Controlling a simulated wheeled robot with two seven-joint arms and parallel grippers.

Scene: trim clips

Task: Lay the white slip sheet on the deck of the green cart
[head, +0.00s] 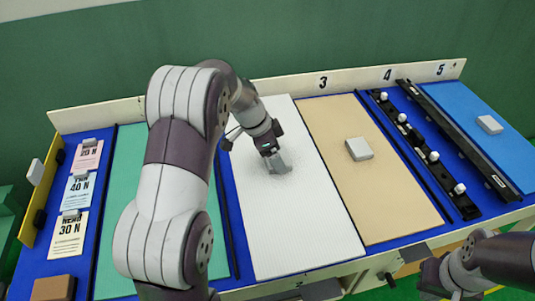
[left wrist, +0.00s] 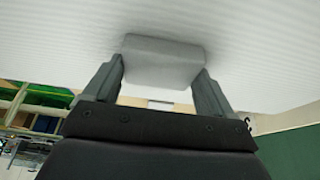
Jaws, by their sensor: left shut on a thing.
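The white slip sheet (head: 300,225) lies flat on the blue table, left of the tan panel, with a finely ribbed surface. My left gripper (head: 272,158) is over its upper part, shut on a light grey block (head: 279,163). The block also shows between the fingers of the left gripper (left wrist: 160,80) in the left wrist view, close against the ribbed sheet (left wrist: 255,50); I cannot tell if they touch. My right gripper (head: 432,277) is low at the right, off the table's front edge; its fingers are unclear. I cannot identify the green cart for certain.
A tan panel (head: 390,200) with a grey block (head: 359,148), a black rail with white knobs (head: 433,156), and a blue panel (head: 470,105) lie to the right. A green panel (head: 130,170) and several labelled cards (head: 78,190) are left. A raised cream strip (head: 290,86) runs behind.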

